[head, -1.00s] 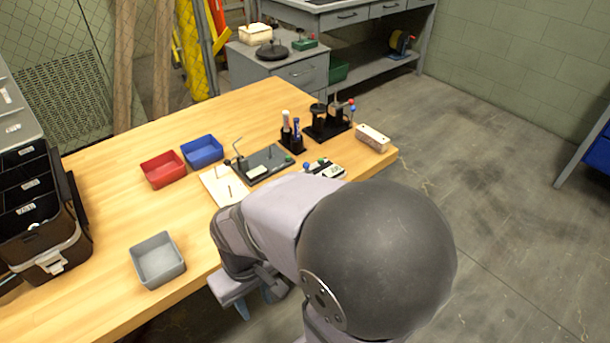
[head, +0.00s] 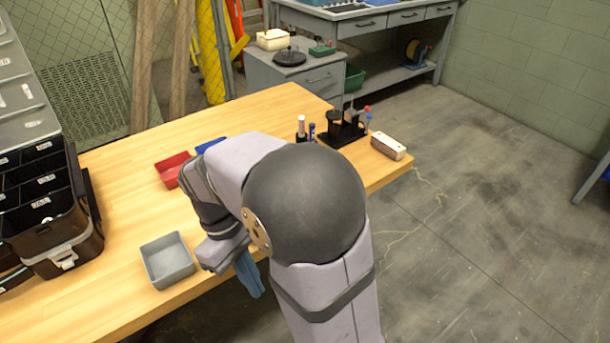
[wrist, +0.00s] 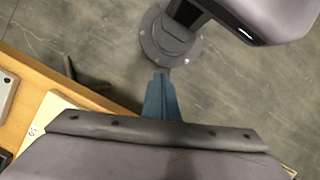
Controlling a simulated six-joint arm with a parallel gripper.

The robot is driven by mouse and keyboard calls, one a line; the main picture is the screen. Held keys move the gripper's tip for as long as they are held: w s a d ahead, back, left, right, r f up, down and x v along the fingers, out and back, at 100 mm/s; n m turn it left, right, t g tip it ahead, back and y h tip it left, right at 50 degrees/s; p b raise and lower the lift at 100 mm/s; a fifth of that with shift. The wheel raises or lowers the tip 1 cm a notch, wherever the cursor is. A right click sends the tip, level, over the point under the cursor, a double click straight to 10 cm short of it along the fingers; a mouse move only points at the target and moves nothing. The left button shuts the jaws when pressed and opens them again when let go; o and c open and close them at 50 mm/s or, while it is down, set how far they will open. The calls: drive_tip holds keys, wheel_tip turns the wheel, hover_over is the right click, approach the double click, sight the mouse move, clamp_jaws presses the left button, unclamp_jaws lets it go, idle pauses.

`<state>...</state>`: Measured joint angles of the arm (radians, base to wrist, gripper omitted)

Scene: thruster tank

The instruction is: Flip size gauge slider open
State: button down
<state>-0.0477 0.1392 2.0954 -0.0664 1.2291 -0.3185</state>
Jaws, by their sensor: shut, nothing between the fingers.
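My gripper (head: 247,275) has blue fingers that point down beside the table's front edge, right of the grey tray. In the wrist view my gripper (wrist: 161,84) shows its fingers together and empty, over the floor just off the table edge. I cannot make out a size gauge or its slider for certain. A pale board (wrist: 52,108) with a small dark marking lies on the table at the left of the wrist view, partly cut off by the gripper body. In the head view my arm hides that part of the table.
The grey tray (head: 168,258), red bin (head: 172,168) and partly hidden blue bin (head: 206,146) stand on the wooden table (head: 120,210). A toolbox (head: 45,215) is at left. A black stand (head: 345,128) and a wooden-ended block (head: 388,145) are at the far right end.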

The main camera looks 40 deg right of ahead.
drive_tip(key=w+d+r+n+h+p, duration=0.1)
drive_tip(key=w+r+n+h+p, duration=0.1)
drive_tip(key=w+n, duration=0.2)
drive_tip(key=w+d+r+n+h+p, duration=0.1)
drive_tip(key=w+r+n+h, duration=0.1)
drive_tip(key=w, duration=0.4)
drive_tip(key=w+d+r+n+h+p, duration=0.1)
drive_tip(key=w+r+n+h+p, duration=0.1)
drive_tip(key=w+r+n, duration=0.2)
drive_tip(key=shift+w+d+n+t+p, duration=0.2)
drive_tip(key=shift+w+n+t+p, duration=0.15)
drive_tip(key=shift+w+n, duration=0.4)
drive_tip(key=d+h, duration=0.1)
drive_tip(key=w+d+n+h, duration=0.1)
drive_tip(key=w+d+h+b, duration=0.1)
drive_tip(key=shift+f, duration=0.3)
drive_tip(key=d+h, duration=0.1)
drive_tip(key=d+h+b, duration=0.2)
drive_tip(key=shift+w+d+f+m+h, duration=0.2)
drive_tip(key=shift+w+d+m+h, duration=0.1)
drive_tip(key=shift+w+m+h, duration=0.1)
drive_tip(key=shift+w+d+r+m+h+b, duration=0.15)
drive_tip(key=shift+d+h, duration=0.15)
drive_tip(key=shift+h, duration=0.15)
drive_tip(key=shift+w+d+r+m+h+b, duration=0.15)
drive_tip(key=shift+d+h, duration=0.15)
drive_tip(key=shift+h, duration=0.15)
drive_tip(key=shift+s+d+f, duration=0.1)
drive_tip(key=shift+s+d, duration=0.05)
